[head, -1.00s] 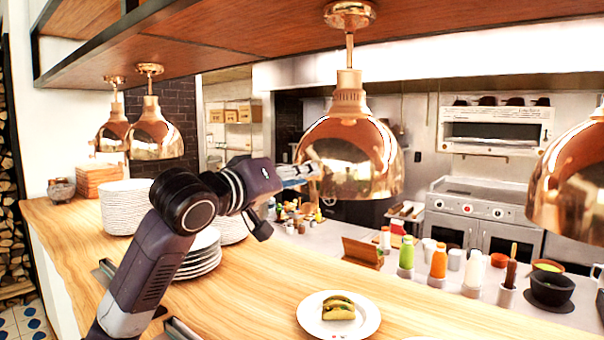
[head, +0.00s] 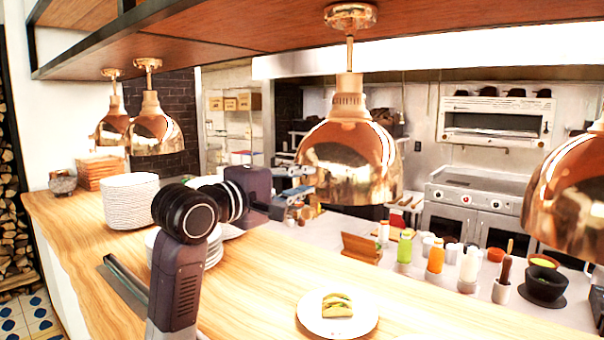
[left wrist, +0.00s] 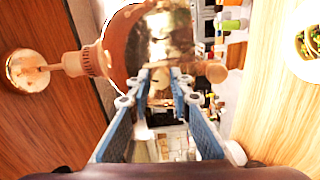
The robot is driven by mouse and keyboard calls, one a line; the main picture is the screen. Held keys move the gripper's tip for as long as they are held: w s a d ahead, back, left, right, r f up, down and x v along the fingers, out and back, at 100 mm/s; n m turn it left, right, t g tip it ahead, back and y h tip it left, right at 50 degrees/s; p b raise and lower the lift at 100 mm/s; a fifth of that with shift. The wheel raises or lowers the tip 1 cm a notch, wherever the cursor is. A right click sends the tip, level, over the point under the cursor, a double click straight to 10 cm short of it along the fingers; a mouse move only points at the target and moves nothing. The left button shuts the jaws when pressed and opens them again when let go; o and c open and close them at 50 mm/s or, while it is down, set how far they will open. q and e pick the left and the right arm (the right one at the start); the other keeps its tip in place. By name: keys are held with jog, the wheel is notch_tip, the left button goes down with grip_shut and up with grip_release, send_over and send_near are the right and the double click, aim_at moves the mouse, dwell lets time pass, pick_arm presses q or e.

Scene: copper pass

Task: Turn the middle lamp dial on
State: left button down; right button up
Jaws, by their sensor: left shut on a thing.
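The copper lamp (head: 347,160) hangs at the centre of the head view, a shiny dome on a short stem. It also shows in the left wrist view (left wrist: 172,30), lying sideways. My left gripper (head: 304,182) is at the left side of this lamp's dome, partly hidden by my own wrist. In the left wrist view the blue fingers of my left gripper (left wrist: 161,76) are close together at the dome, shut on a small tan piece (left wrist: 160,87) that looks like the dial. The fingers mostly hide it, and its setting cannot be read. My right gripper is out of view.
Another copper lamp (head: 568,195) hangs at the right, and two more hang at the left (head: 155,130). A plate with a taco (head: 312,321) sits on the wooden counter (head: 250,290). Stacked plates (head: 130,202) stand at the left. Sauce bottles (head: 436,257) stand behind the counter.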

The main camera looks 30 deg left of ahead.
pick_arm(q)
jog(key=shift+n+p, duration=0.75)
jog(key=shift+n, duration=0.45)
jog(key=c, duration=1.7)
grip_release()
jog(key=shift+c, duration=0.2)
jog(key=s+a, duration=0.1)
jog(key=s, duration=1.1)
jog(key=shift+r, duration=0.15)
